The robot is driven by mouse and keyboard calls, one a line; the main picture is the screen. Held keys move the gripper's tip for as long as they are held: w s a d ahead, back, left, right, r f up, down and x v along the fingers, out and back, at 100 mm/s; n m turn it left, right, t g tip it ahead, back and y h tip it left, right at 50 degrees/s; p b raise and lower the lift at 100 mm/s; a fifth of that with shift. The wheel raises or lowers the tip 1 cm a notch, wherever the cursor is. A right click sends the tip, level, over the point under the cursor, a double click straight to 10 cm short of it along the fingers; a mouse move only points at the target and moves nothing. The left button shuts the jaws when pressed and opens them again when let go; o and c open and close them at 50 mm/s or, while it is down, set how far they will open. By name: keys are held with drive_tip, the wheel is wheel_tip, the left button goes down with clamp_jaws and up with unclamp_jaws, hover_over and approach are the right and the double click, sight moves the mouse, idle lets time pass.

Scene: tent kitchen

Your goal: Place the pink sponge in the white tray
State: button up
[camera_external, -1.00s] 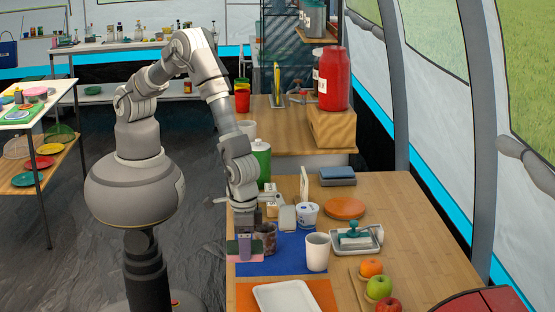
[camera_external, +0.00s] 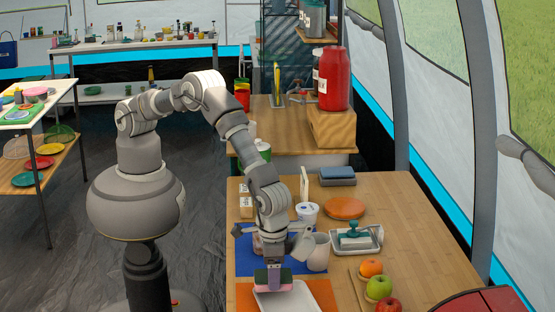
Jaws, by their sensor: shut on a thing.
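The pink sponge (camera_external: 274,287) has a dark green layer and is held in my gripper (camera_external: 273,266), which is shut on it. The white tray (camera_external: 302,302) lies on an orange mat (camera_external: 322,291) at the bottom of the picture. The sponge is over the tray's back left part and hides some of it. I cannot tell whether the sponge touches the tray.
A white mug (camera_external: 319,254) stands right of my gripper on the blue mat (camera_external: 244,252). An orange (camera_external: 371,268), a green apple (camera_external: 379,287) and a red apple (camera_external: 388,305) are further right. A grey dish (camera_external: 374,238) holds a green-handled tool (camera_external: 354,231).

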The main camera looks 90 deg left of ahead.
drive_tip(key=shift+f+b, duration=0.4)
drive_tip(key=shift+f, duration=0.25)
drive_tip(key=o, duration=1)
drive_tip(key=shift+r, duration=0.1)
wheel_tip(320, 180, up, 13)
drive_tip(key=p, duration=0.4)
drive_tip(key=shift+r+p, duration=0.1)
drive_tip(key=shift+p, duration=0.25)
